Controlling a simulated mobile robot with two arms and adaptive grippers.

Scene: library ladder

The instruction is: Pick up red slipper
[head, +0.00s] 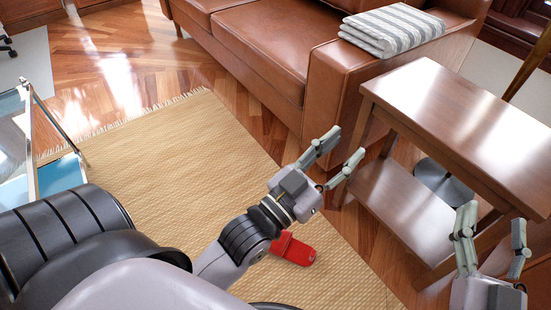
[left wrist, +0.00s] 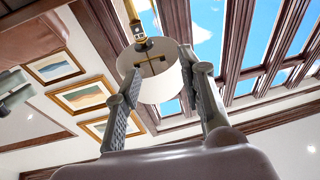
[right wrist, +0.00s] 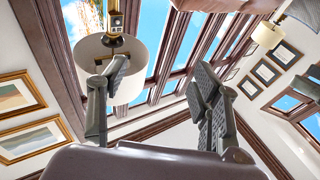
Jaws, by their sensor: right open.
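The red slipper (head: 297,250) lies on the tan woven rug, low in the middle of the head view. My left forearm covers part of it. My left gripper (head: 341,152) is open and empty, above and beyond the slipper, near the side table. My right gripper (head: 494,222) is open and empty at the lower right, in front of the side table. The left wrist view shows the open left fingers (left wrist: 159,75), and the right wrist view shows the open right fingers (right wrist: 158,78). Neither wrist view shows the slipper.
A wooden side table (head: 465,115) with a lower shelf stands at the right. A brown leather sofa (head: 265,45) with a folded striped blanket (head: 392,29) is behind. The rug (head: 170,150) is mostly clear. A glass-topped table (head: 55,175) is at the left.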

